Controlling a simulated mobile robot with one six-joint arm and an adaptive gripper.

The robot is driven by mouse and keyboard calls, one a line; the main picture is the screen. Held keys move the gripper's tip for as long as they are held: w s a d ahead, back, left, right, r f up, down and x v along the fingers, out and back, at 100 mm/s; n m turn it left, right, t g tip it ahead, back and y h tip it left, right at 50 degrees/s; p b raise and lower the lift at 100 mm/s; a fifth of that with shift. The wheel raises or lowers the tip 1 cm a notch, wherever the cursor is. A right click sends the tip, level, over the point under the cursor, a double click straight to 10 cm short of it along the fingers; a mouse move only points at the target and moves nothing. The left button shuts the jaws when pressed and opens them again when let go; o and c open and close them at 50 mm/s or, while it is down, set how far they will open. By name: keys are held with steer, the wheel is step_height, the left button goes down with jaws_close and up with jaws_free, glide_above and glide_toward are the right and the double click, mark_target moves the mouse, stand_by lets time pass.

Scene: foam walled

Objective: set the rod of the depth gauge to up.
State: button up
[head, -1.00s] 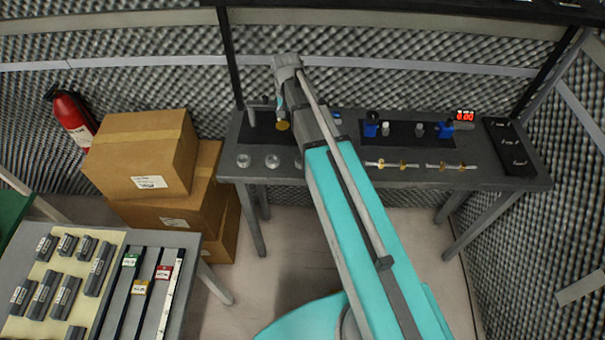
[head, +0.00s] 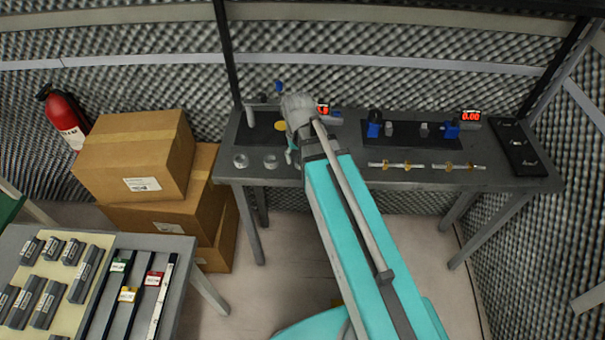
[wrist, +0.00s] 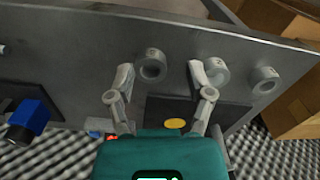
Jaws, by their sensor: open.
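What looks like the depth gauge stands at the left of the bench: a dark plate (head: 258,133) with a grey post, a gold disc (head: 280,126), a blue part (head: 279,86) and a red display (head: 322,108). My arm hides much of it, and I cannot make out its rod or the rod's position. In the wrist view the gold disc (wrist: 175,123) lies on its plate, beyond my fingers. My gripper (wrist: 160,74) is open and empty, its fingers spread above the bench near metal rings. In the head view my gripper (head: 292,156) is partly hidden behind my wrist.
Metal rings (head: 241,160) stand along the bench's front edge. To the right are a blue-clamped fixture (head: 374,129) with a display reading 0.00 (head: 471,116), and thin rods with gold parts (head: 400,165). Cardboard boxes (head: 135,160) and a table of labelled blocks (head: 60,285) stand left.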

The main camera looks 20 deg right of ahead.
steer(key=shift+n, duration=0.4)
steer(key=shift+s+f+b, duration=0.25)
steer(key=shift+s+f, duration=0.1)
steer(key=shift+s, duration=0.25)
steer(key=shift+s+f+b, duration=0.2)
steer(key=shift+s+f, duration=0.1)
steer(key=shift+s, duration=0.35)
steer(key=shift+s+f+b, duration=0.25)
steer(key=shift+s+f, duration=0.1)
steer(key=shift+s, duration=0.25)
steer(key=shift+w+r, duration=0.1)
steer(key=m+t+h+p, duration=0.4)
steer(key=m+h+p, duration=0.4)
steer(key=m+p, duration=0.6)
glide_toward(278, 83)
steer(key=shift+s+a+r+n+p, duration=0.3)
steer(key=shift+a+r+n+p, duration=0.2)
steer(key=shift+a+r, duration=0.1)
steer(key=shift+s+a+r+n+p, duration=0.3)
steer(key=shift+a+r+n+p, duration=0.2)
steer(key=shift+r, duration=0.15)
steer(key=shift+d+f, duration=0.1)
steer(key=shift+d, duration=0.05)
steer(key=b+x, duration=0.9)
steer(key=x, duration=0.4)
steer(key=shift+w+d+f+b, duration=0.15)
steer(key=shift+w+f+b, duration=0.1)
steer(key=shift+b, duration=0.15)
